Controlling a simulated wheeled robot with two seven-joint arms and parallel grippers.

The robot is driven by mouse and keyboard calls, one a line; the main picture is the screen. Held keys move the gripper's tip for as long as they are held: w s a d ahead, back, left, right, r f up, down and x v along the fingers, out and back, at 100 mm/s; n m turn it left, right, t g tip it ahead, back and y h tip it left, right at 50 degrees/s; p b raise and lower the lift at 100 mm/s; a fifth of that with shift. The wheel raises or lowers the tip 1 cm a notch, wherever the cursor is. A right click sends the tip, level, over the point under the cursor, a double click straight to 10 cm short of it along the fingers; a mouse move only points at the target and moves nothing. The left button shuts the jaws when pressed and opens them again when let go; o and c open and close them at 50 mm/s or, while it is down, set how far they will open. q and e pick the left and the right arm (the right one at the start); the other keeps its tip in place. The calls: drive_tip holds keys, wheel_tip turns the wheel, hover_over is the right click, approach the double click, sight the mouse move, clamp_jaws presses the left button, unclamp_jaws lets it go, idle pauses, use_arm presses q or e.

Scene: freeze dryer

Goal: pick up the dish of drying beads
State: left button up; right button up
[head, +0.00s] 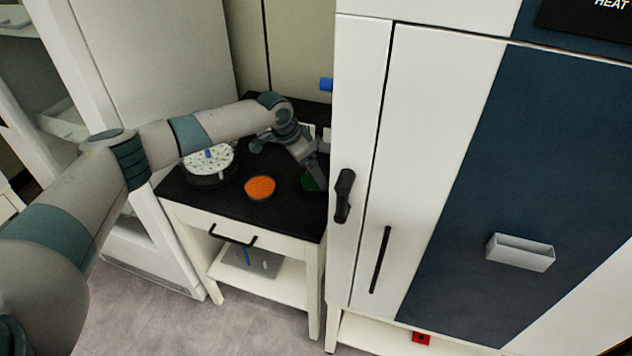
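A small round dish of orange beads (260,187) lies on the black top of a small white table, near its front edge. My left arm reaches in from the left over the table. My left gripper (318,174) points down to the right of the orange dish, apart from it, close to a dark green round thing (308,183) that it partly hides. Whether the fingers are open or touch the green thing is too small to tell. My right gripper is not in view.
A tall white and blue cabinet (362,170) with black handles stands close at the table's right. A white cabinet stands at the left.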

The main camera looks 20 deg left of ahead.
sight(314, 180)
use_arm(q)
drive_tip(key=shift+w+f, duration=0.1)
drive_tip(key=shift+f, duration=0.15)
drive_tip(key=p+x, duration=0.1)
drive_tip(key=x, duration=0.2)
drive_tip(key=shift+a, duration=0.2)
drive_tip(key=shift+w+f, duration=0.15)
drive_tip(key=shift+f, duration=0.15)
drive_tip(key=shift+d+f, duration=0.1)
drive_tip(key=shift+f, duration=0.15)
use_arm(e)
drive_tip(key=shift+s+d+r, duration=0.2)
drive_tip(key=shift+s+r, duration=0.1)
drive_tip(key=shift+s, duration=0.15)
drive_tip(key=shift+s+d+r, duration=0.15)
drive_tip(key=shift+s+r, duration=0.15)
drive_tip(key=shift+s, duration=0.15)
use_arm(q)
drive_tip(key=shift+w, duration=0.1)
drive_tip(key=c, duration=1.2)
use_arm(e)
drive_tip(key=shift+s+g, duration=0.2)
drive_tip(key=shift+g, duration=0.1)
